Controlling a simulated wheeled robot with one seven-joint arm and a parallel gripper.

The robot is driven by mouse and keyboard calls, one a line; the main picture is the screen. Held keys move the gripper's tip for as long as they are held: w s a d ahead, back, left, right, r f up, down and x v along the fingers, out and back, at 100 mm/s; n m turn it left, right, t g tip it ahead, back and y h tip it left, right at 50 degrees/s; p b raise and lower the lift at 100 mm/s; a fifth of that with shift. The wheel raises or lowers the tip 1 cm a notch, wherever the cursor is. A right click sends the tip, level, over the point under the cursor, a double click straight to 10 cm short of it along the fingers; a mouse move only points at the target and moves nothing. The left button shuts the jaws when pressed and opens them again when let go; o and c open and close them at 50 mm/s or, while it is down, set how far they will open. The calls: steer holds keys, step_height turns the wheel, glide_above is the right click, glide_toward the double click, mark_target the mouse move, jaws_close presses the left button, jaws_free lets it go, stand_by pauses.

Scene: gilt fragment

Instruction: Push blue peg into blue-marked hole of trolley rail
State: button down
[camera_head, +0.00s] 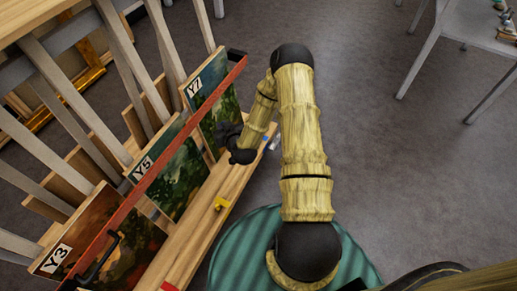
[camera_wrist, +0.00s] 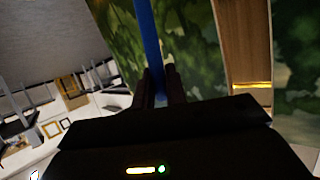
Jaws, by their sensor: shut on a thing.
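My gripper (camera_wrist: 159,85) is shut on the blue peg (camera_wrist: 151,40), which runs up from between the fingers to the top edge of the wrist view. In the head view my gripper (camera_head: 236,146) is at the far end of the trolley's wooden rail (camera_head: 196,232), in front of the Y7 painting (camera_head: 214,98). The peg is hidden there behind the arm and gripper. A small bluish-white spot (camera_head: 274,142) shows beside the rail's far end; I cannot tell whether it is the blue mark. The blue-marked hole is not clearly visible.
The Y5 painting (camera_head: 172,172) and Y3 painting (camera_head: 105,240) lean nearer. The rail carries a yellow piece (camera_head: 222,203) and a red one (camera_head: 169,287). A light table (camera_head: 470,30) stands upper right; the floor between is clear.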

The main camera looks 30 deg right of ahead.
steer(key=w+d+f+b, duration=0.1)
steer(key=d+f+b, duration=0.2)
steer(key=d, duration=0.5)
steer(key=w+d+f+n+y+b, duration=0.1)
steer(key=d+f+b, duration=0.3)
steer(key=d, duration=0.3)
steer(key=shift+w+d+f+n+b, duration=0.15)
steer(key=shift+w+d+n+b, duration=0.15)
steer(key=shift+d+b, duration=0.15)
steer(key=shift+a+f+b, duration=0.1)
steer(key=shift+f+b, duration=1.35)
steer(key=shift+f, duration=1.05)
steer(key=shift+f, duration=0.1)
steer(key=shift+f+b, duration=1.45)
steer(key=shift+f, duration=0.95)
steer(key=shift+f, duration=0.15)
